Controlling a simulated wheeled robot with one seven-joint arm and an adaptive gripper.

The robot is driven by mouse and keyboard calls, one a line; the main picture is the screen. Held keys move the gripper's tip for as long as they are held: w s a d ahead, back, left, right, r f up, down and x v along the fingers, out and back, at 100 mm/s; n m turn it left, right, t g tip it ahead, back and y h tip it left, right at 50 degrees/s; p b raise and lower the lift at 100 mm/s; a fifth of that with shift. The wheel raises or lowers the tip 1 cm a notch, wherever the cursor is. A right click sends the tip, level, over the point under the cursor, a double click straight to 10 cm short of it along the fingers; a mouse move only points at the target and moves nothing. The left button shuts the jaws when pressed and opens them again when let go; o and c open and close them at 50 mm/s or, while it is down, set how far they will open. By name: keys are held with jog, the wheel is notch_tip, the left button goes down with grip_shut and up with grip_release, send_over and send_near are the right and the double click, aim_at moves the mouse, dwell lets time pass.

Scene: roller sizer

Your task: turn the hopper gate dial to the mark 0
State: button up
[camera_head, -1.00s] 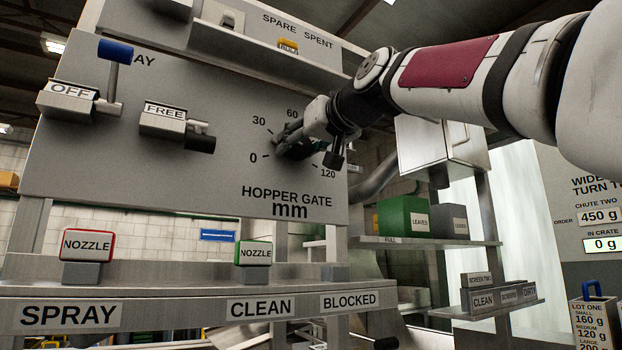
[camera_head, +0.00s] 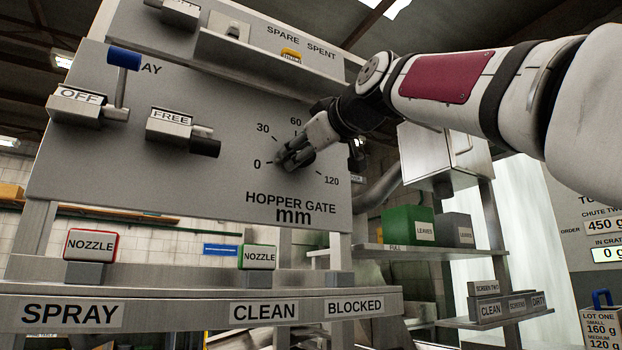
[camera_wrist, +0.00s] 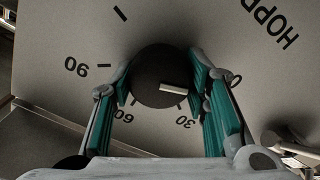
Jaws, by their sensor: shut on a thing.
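The hopper gate dial (camera_wrist: 155,72) is a dark round knob on a grey panel (camera_head: 100,180), with a white pointer line (camera_wrist: 174,89). My gripper (camera_head: 295,158) is at the dial in the head view and hides most of it. In the wrist view its two green-padded fingers (camera_wrist: 166,92) lie on either side of the knob, shut on it. The pointer line aims right, towards the 0 mark (camera_wrist: 236,80) and the finger beside it. That finger partly covers the 0, so I cannot tell whether the line meets the mark exactly. The 30 mark (camera_wrist: 185,123) is below.
Left of the dial are a lever (camera_head: 123,75) with a blue knob, labelled OFF, and a FREE handle (camera_head: 190,137). A ledge below holds two nozzle blocks (camera_head: 90,244). A shelf with a green box (camera_head: 408,227) stands right, below my arm.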

jog(key=shift+f, duration=0.2)
jog(key=o, duration=1.2)
jog(key=shift+w, duration=0.1)
jog(key=shift+r, duration=0.1)
jog(key=shift+s+d, duration=0.2)
jog(key=shift+s, duration=0.15)
jog(key=v, duration=1.1)
jog(key=shift+s+d, duration=0.1)
